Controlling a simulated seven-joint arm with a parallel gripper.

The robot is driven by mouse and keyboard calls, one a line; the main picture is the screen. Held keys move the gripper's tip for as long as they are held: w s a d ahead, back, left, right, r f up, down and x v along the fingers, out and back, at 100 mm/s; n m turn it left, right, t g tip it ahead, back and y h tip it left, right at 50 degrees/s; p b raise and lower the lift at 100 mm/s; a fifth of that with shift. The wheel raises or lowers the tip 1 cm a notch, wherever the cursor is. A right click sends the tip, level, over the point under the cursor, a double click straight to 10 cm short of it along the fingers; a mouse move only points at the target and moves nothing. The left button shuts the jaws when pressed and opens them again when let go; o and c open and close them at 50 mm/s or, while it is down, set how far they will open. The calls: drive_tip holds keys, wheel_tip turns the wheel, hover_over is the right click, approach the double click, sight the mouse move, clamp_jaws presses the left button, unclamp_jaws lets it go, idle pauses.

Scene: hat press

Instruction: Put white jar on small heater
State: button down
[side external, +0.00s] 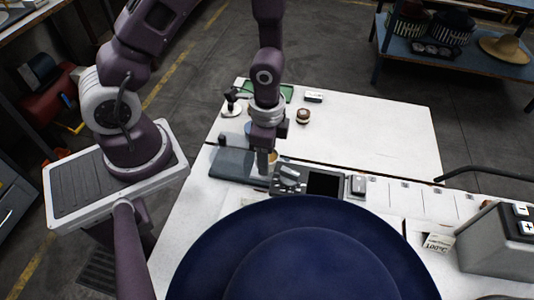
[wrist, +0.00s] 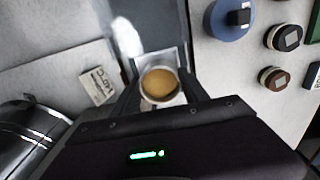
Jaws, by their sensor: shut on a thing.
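The white jar (wrist: 158,85), round with a tan top or contents, sits between the fingers of my gripper (wrist: 158,92) in the wrist view. My gripper is shut on it. In the side view my gripper (side external: 266,160) points down at the back edge of the near table and mostly covers the jar. Just below the jar in the wrist view is a pale square plate (wrist: 172,57) by a shiny dark grey slab. A dark grey flat slab (side external: 233,164) lies left of my gripper in the side view. I cannot tell which of these is the small heater, or whether the jar touches it.
A grey control box with a knob and dark screen (side external: 325,183) stands right of my gripper. A large blue hat brim (side external: 210,262) fills the front. In the wrist view, a blue round item (wrist: 228,22) and small round jars (wrist: 283,37) stand at right.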

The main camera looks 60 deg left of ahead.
drive_tip(key=shift+f, duration=0.5)
drive_tip(key=shift+f, duration=0.1)
drive_tip(key=c, duration=0.6)
unclamp_jaws()
drive_tip(key=s+a+r+n+t+y, duration=0.1)
drive_tip(key=s+r+n, duration=0.1)
drive_tip(key=r, duration=0.9)
drive_tip(key=s+a+r+n+t+y, duration=0.1)
drive_tip(key=r+n, duration=0.1)
drive_tip(key=r, duration=0.9)
drive_tip(key=s+r+n+t, duration=0.1)
drive_tip(key=s+r, duration=0.1)
drive_tip(key=s+r+n+t+h, duration=0.1)
drive_tip(key=s+r+n, duration=0.1)
drive_tip(key=s+r, duration=0.1)
drive_tip(key=s+d+r+n+t+h, duration=0.1)
drive_tip(key=s+r+n, duration=0.1)
drive_tip(key=r, duration=0.1)
drive_tip(key=shift+s+t, duration=0.25)
drive_tip(key=shift+t, duration=0.05)
